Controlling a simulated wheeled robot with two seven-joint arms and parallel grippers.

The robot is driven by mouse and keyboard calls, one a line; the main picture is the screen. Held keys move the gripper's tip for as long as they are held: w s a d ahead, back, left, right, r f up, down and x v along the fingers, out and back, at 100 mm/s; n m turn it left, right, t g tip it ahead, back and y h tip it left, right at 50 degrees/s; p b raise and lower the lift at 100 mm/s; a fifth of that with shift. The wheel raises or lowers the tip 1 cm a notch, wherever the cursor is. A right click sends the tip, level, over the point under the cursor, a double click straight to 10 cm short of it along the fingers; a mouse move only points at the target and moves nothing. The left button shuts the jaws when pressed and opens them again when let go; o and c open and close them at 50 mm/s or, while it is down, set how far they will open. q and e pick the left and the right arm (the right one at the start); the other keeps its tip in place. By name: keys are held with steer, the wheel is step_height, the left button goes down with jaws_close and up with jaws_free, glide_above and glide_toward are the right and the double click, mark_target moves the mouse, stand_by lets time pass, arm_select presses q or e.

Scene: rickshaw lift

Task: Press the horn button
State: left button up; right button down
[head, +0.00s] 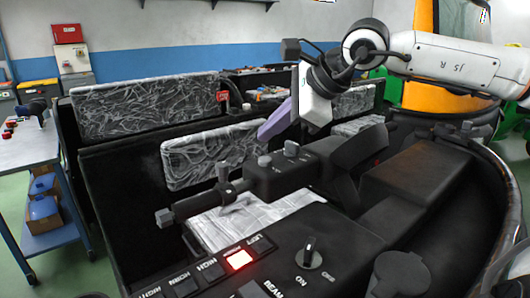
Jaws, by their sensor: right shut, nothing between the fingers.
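The dash panel (335,240) at the bottom centre carries a row of black push buttons with small white labels. One button (239,260) glows red. The label that seems to read HORN belongs to a dark button (185,287) nearer the bottom left, but the lettering is too small to be sure. My right gripper (273,124) has purple fingers, shut and empty. It is in the air above and beyond the panel, apart from the buttons, pointing down and to the left. My left gripper is not in view.
A steering column with a black handle (165,216) and a dark box (280,175) stands behind the buttons. A round key switch (308,256) is right of them. Wrapped seat backs (145,105) fill the rear. A workbench (30,150) stands at left.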

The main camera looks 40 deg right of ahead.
step_height(320, 180, up, 3)
steer(key=shift+f+p, duration=0.15)
steer(key=shift+p, duration=0.6)
